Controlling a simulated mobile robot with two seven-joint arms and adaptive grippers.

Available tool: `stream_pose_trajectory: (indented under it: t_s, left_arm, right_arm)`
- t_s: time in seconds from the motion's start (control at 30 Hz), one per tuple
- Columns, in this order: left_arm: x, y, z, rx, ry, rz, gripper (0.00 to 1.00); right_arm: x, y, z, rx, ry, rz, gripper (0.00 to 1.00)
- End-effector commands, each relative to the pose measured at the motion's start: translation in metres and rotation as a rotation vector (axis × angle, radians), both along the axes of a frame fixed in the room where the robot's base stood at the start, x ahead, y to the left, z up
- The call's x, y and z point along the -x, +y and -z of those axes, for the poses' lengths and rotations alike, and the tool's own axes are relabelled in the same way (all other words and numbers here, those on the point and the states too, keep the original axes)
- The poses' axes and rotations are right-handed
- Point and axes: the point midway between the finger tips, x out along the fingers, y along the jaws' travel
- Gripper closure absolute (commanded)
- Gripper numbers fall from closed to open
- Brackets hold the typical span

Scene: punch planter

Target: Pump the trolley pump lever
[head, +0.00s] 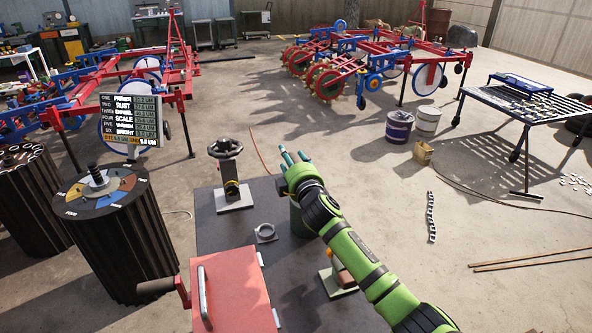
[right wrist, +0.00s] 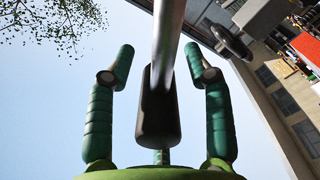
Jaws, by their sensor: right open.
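My right gripper (head: 292,157), on the green arm from the lower right, is above the dark trolley top (head: 225,233). In the right wrist view its teal fingers (right wrist: 160,100) are open. A metal bar with a black grip, seemingly the pump lever (right wrist: 158,105), passes between them. The side fingers stand apart from the grip; whether the rear finger touches it I cannot tell. In the head view I cannot make out the lever; the hand and arm cover that area. A dark green cylinder (head: 297,222) stands partly hidden under the arm. My left gripper is not in view.
The trolley carries a handwheel (head: 226,150) on a post, a grey ring (head: 265,233) and a red box (head: 232,290) with a metal handle. A black-gripped crank (head: 157,287) sticks out left. A ribbed drum (head: 120,240) stands left.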

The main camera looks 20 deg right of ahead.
Motion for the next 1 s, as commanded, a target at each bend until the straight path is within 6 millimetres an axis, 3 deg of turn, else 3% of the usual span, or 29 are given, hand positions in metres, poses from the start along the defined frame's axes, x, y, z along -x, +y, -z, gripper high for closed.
stream_pose_trajectory:
  t_s: [0.6,0.8,1.0]
  left_arm:
    - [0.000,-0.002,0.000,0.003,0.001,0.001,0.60]
    - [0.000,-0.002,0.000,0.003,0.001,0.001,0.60]
    - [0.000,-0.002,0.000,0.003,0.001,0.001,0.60]
  right_arm:
    - [0.099,0.007,0.001,0.001,0.001,-0.002,0.48]
    - [0.113,0.008,0.000,0.001,0.000,-0.001,0.48]
    - [0.115,0.008,0.000,0.001,0.000,-0.002,0.48]
